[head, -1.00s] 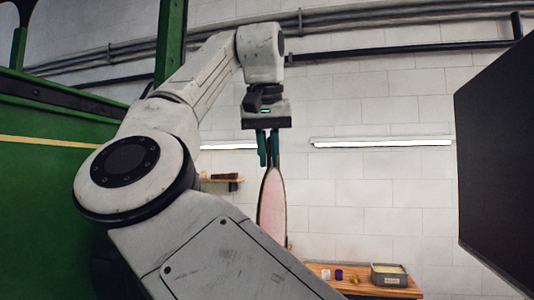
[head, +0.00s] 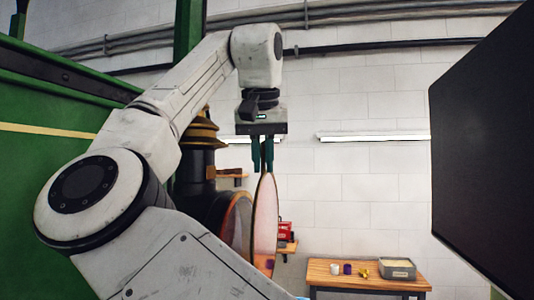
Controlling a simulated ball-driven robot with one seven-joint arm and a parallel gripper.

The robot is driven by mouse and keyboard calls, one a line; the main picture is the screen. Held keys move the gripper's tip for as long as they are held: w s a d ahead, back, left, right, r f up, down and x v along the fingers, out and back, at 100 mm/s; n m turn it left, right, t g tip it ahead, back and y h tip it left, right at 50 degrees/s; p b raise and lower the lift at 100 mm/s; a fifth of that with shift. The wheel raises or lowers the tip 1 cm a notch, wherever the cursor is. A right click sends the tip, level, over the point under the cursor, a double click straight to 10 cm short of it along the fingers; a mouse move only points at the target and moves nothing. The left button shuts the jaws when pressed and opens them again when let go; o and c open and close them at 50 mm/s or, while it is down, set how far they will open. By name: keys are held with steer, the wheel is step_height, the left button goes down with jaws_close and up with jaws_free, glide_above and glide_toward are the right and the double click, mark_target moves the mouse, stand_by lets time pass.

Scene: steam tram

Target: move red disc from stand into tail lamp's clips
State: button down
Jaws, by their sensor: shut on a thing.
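My gripper (head: 262,165) points down and is shut on the top edge of the disc (head: 265,225). The disc hangs upright below the fingers and is turned nearly edge-on to the head view. Its visible face looks pale pink with a thin dark orange rim. Just left of it and partly behind my arm is a dark lamp (head: 193,163) with a brass-coloured top, apparently the tail lamp. A round, orange-rimmed front (head: 236,222) shows beside the disc, which partly overlaps it in the picture. I cannot tell whether they touch. The clips and the stand cannot be made out.
A green vehicle side (head: 50,185) fills the left. A large dark panel (head: 478,150) stands at the right. A wooden table (head: 365,277) at the back holds a grey tray (head: 397,267) and small items. A red object (head: 285,229) sits on a small shelf.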

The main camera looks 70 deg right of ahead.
steer(key=shift+w+a+f, duration=0.1)
steer(key=shift+w+f, duration=0.25)
steer(key=shift+w, duration=0.5)
steer(key=shift+w+f, duration=0.35)
steer(key=shift+w, duration=0.55)
steer(key=shift+w+a+f, duration=0.1)
steer(key=shift+w+f, duration=0.25)
steer(key=shift+w, duration=0.5)
steer(key=shift+d, duration=0.1)
